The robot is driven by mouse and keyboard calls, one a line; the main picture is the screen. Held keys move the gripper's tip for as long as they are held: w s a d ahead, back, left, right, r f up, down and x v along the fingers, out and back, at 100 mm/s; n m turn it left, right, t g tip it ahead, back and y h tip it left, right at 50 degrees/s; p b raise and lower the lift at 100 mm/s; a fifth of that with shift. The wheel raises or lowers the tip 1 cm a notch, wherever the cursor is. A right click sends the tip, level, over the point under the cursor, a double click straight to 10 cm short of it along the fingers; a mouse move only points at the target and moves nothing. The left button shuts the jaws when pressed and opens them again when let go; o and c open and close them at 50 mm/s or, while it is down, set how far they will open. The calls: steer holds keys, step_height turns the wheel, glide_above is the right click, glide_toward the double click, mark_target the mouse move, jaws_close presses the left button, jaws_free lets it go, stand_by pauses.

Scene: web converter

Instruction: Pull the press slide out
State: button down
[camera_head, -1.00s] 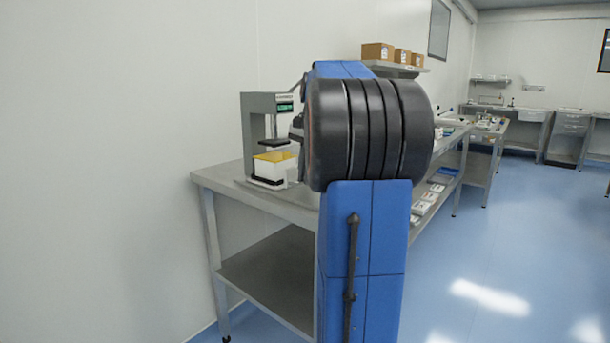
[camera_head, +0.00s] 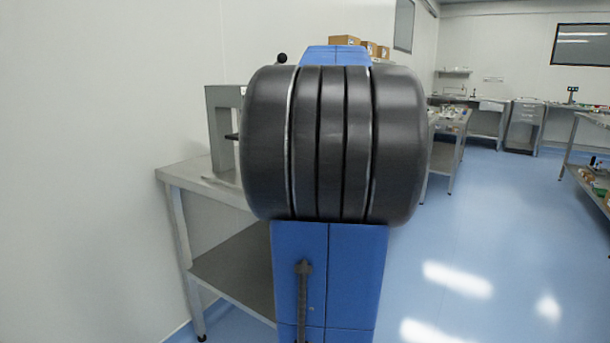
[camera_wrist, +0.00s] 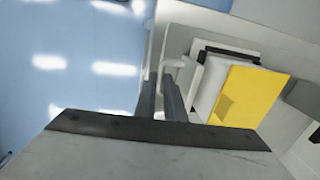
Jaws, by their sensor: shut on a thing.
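The press (camera_head: 215,120) is a grey frame standing on the bench at the left of the head view, partly hidden behind my arm. In the wrist view the slide (camera_wrist: 205,88) is a pale carriage with a dark frame and a bright yellow panel (camera_wrist: 247,95) on it. A pale handle-like part (camera_wrist: 172,66) projects from its left side. My gripper (camera_wrist: 160,84) shows as two dark fingers at this part, shut on what looks like the slide's handle. The exact contact is hard to see. My arm hides the slide and gripper in the head view.
The steel bench (camera_head: 185,176) has its front left corner in view and a lower shelf (camera_head: 235,268). Cardboard boxes (camera_head: 345,40) stand on a wall shelf behind. The blue floor (camera_head: 480,220) is open to the right. A plain wall closes the left side.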

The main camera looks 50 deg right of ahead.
steer(key=shift+s, duration=0.65)
steer(key=c, duration=1.8)
jaws_free()
steer(key=shift+s, duration=0.15)
steer(key=shift+c, duration=0.2)
steer(key=shift+d, duration=0.1)
steer(key=shift+r, duration=0.1)
step_height(320, 180, up, 17)
steer(key=s, duration=0.2)
steer(key=shift+s+d, duration=0.15)
steer(key=shift+s, duration=0.2)
